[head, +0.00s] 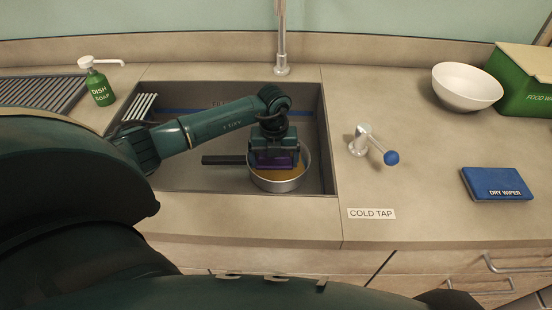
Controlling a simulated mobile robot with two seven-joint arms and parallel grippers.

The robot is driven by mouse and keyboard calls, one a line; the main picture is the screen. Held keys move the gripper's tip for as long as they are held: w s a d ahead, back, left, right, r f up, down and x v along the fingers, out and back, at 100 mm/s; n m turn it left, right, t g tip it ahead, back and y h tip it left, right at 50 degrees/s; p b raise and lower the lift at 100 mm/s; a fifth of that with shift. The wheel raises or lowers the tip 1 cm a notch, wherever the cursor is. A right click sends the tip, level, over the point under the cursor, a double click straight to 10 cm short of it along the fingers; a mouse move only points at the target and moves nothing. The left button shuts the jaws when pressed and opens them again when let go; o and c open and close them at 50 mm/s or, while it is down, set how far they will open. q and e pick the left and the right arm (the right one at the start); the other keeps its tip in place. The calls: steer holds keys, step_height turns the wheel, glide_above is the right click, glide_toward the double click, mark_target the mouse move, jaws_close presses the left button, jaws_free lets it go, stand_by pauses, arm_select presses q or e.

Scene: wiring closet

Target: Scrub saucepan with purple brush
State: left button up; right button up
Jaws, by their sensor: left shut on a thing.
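The saucepan (279,186) stands in the sink at its right side, with its dark handle (222,160) pointing left. Its inside bottom looks yellow-brown. My left gripper (274,148) reaches down over the pan and is shut on the purple brush (276,160). The brush is low inside the pan's rim. The gripper hides most of it, and I cannot tell whether its bristles touch the bottom. My right gripper is not in view.
The sink (190,178) has a rack at its left end. A tap column (282,45) stands behind it. Right of the sink are a blue-ended cold tap (372,143), a white bowl (467,86), a dry wiper (497,183) and a green food waste box (522,82). Dish soap (98,84) stands back left.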

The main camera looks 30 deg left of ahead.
arm_select(q)
steer(key=shift+d, duration=0.15)
steer(key=shift+w+d+f+b, duration=0.1)
steer(key=shift+w+d+b, duration=0.4)
steer(key=shift+d, duration=0.3)
steer(key=shift+s+a+p, duration=0.3)
steer(key=shift+a, duration=0.2)
steer(key=shift+s+a+p, duration=0.3)
steer(key=shift+a, duration=0.2)
steer(key=shift+w+d, duration=0.1)
steer(key=shift+w, duration=0.05)
steer(key=shift+w+d+b, duration=0.65)
steer(key=shift+w, duration=0.25)
